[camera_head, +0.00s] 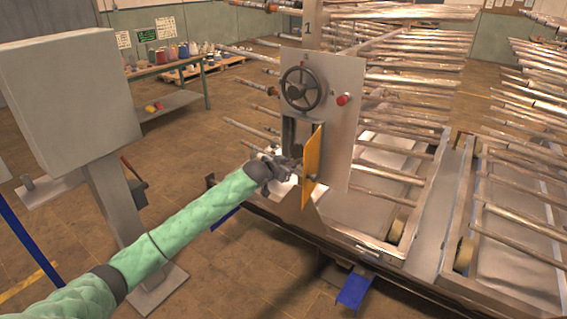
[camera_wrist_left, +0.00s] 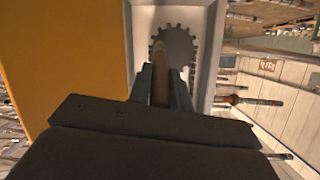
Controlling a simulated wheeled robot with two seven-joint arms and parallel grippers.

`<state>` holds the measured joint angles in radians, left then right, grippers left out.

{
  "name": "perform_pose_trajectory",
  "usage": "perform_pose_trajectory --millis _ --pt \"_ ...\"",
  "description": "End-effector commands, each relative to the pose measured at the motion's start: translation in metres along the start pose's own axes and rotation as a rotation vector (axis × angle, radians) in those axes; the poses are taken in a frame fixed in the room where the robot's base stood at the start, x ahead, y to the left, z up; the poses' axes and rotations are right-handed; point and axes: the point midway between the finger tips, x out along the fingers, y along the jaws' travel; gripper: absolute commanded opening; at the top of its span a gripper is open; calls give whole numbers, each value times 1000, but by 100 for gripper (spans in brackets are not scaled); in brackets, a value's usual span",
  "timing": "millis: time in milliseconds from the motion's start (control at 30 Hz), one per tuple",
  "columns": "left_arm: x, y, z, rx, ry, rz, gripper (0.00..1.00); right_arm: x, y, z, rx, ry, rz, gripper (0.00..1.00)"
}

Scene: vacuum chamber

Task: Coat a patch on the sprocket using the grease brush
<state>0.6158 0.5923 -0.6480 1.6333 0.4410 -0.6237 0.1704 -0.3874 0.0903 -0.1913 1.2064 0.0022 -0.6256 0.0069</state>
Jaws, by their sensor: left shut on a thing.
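The sprocket (camera_wrist_left: 182,48) is a dark toothed disc inside a pale recess in the left wrist view. My left gripper (camera_wrist_left: 161,88) is shut on the grease brush (camera_wrist_left: 159,72), a slim brown piece between its fingers that points at the sprocket. The brush tip overlaps the sprocket's left part in this view; I cannot tell whether they touch. In the head view my left gripper (camera_head: 287,164) is at the lower part of the opening in the grey panel, left of the yellow door. The sprocket and brush cannot be made out there. My right gripper is not in view.
The grey panel (camera_head: 345,130) carries a handwheel (camera_head: 300,89) and a red button (camera_head: 344,99). The yellow door (camera_head: 313,153) stands open close beside my gripper; it also fills the left of the wrist view (camera_wrist_left: 65,60). A grey cabinet (camera_head: 68,95) stands at left. Racks of rods extend right.

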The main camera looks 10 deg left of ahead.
Motion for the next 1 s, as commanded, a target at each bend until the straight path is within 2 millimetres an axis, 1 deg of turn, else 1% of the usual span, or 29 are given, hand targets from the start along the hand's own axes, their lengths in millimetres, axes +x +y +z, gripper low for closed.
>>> perform_pose_trajectory --millis 33,167,400,500,667,1000 --pt "0 4 -2 -1 0 1 0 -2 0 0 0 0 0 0" --pt "0 9 -3 -1 0 0 0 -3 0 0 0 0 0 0" --pt "-2 6 -12 -1 1 0 0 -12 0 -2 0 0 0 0" --pt "-2 5 -11 -1 1 0 0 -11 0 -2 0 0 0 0" --pt "-1 -3 -9 1 1 -1 0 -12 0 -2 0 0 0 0" --pt "-1 -26 -4 0 0 -1 0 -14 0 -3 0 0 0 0"
